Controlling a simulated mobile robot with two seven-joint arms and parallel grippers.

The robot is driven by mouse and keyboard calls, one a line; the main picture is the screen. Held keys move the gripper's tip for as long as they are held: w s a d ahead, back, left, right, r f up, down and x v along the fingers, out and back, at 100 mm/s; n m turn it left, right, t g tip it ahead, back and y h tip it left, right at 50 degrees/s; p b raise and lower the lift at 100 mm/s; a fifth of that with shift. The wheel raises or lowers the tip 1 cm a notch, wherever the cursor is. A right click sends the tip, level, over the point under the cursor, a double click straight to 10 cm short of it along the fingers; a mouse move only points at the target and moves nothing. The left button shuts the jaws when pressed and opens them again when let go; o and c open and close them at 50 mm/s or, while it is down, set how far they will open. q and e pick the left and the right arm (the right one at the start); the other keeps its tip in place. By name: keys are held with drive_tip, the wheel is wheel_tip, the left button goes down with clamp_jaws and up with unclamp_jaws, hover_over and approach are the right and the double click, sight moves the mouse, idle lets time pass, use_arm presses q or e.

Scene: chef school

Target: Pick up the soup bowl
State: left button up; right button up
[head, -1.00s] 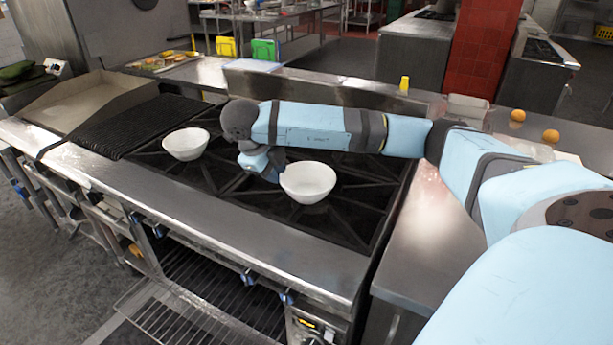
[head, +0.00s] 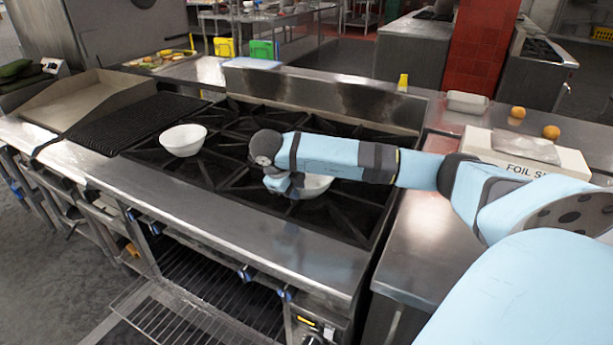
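Two white bowls are on the black stove grates. One white bowl (head: 183,140) stands upright at the left, with no gripper near it. The other white bowl (head: 318,187) is at the right, and my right forearm hides its upper part. My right gripper (head: 286,187) is at the left side of this bowl, pointing down and slightly to the right. Its fingers are small and partly hidden, so I cannot tell whether they are open or touching the rim. My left gripper is out of view.
A griddle (head: 85,100) is to the left of the burners. A box marked foil (head: 500,158), two orange fruits and a yellow cup (head: 403,83) are on the right and back counters. The steel front ledge (head: 220,230) of the stove is clear.

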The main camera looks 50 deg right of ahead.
drive_tip(key=shift+x, duration=0.8)
clamp_jaws()
drive_tip(key=shift+r, duration=0.15)
